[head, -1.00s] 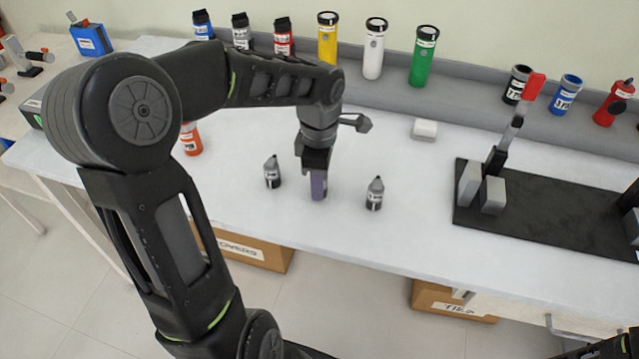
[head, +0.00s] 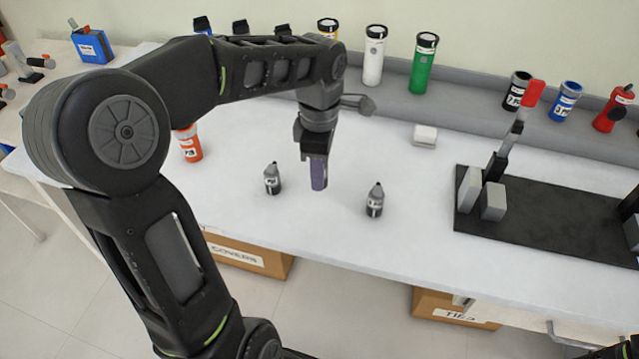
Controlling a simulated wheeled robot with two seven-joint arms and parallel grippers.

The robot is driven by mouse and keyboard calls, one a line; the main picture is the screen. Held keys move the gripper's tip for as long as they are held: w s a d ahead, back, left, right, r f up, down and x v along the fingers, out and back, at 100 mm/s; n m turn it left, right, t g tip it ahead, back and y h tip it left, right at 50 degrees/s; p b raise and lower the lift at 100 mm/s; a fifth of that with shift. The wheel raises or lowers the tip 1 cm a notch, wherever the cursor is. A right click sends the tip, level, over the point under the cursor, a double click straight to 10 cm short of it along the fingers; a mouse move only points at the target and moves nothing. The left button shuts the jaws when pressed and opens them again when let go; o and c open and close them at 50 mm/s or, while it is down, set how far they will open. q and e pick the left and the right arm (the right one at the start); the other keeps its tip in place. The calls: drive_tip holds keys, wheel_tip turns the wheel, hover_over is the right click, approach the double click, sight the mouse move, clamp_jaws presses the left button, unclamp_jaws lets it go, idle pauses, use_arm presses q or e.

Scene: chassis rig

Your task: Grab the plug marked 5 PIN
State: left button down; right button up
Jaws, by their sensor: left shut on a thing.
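My left gripper (head: 315,158) is shut on a purple plug (head: 319,174), which hangs upright below the fingers above the white bench. Any marking on the purple plug cannot be read. A grey plug with a black tip and a label (head: 272,180) stands on the bench to its left. A similar grey plug (head: 375,201) stands to its right. The labels on both are too small to read for sure. An orange plug (head: 190,145) stands further left, partly behind my arm. At the bottom right corner a small part of my right arm shows, but its gripper cannot be made out.
White (head: 374,53) and green (head: 424,62) cylinders stand on the grey back ledge. A black board with a red-handled clamp (head: 528,225) lies at the right. A small white block (head: 424,135) sits near the ledge. The bench front middle is clear.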

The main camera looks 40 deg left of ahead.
use_arm(q)
wheel_tip(320, 180, up, 5)
drive_tip(key=shift+f, duration=0.15)
idle(0.6)
